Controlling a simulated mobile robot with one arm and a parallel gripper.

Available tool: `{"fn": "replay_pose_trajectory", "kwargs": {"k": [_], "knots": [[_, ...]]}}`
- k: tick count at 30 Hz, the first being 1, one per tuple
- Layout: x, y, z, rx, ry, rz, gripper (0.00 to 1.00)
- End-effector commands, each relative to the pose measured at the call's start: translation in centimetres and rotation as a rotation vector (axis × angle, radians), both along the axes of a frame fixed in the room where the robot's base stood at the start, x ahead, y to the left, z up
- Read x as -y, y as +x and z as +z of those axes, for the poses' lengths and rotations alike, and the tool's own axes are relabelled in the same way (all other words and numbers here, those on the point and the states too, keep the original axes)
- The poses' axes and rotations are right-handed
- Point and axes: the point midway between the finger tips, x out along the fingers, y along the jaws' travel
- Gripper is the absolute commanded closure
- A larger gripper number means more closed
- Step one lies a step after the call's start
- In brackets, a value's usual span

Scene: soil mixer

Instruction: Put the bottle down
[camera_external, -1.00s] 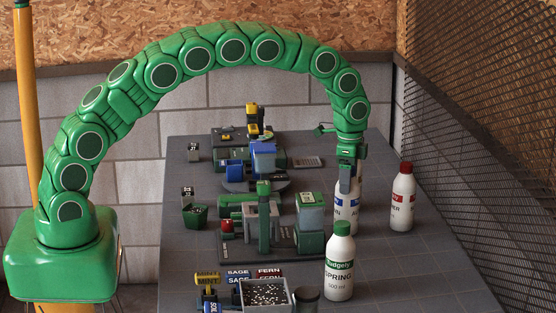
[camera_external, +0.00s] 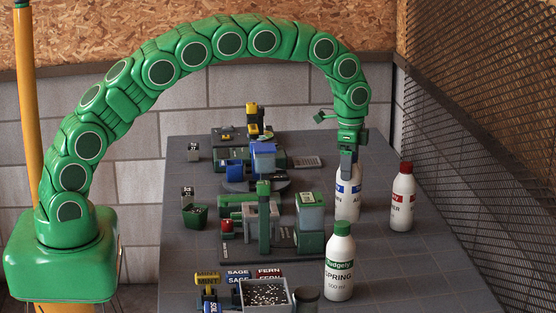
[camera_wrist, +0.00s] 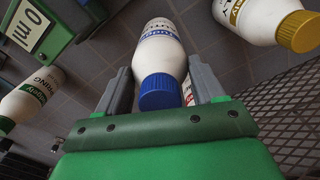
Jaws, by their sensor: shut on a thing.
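The bottle is white with a blue cap and blue lettering. In the external view the bottle (camera_external: 347,203) is upright at the right half of the table, beside the green machine; I cannot tell whether its base touches the table. My gripper (camera_external: 347,166) is above it and shut on its upper part, hiding the cap there. In the wrist view the bottle (camera_wrist: 161,52) lies between the two grey fingers of my gripper (camera_wrist: 166,88), with its blue cap toward the palm.
A red-capped bottle (camera_external: 402,199) stands to the right and a green-labelled bottle (camera_external: 339,265) in front. A gold-capped bottle (camera_wrist: 262,18) shows in the wrist view. The green machine (camera_external: 311,228) is close on the left. Bare table (camera_external: 425,265) lies at the front right.

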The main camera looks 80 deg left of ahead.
Motion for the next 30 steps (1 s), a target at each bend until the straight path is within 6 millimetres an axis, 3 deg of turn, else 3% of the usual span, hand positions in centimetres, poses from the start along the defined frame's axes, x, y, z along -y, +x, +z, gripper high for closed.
{"fn": "replay_pose_trajectory", "kwargs": {"k": [9, 20, 26, 30], "knots": [[0.0, -0.1, 5.2, -0.002, -0.001, 0.0, 1.0], [0.5, 0.2, 6.3, -0.002, -0.001, -0.007, 1.0], [3.9, 1.7, 6.4, 0.0, -0.004, -0.056, 1.0], [7.8, 3.2, 6.4, -0.003, -0.01, -0.109, 1.0]]}}
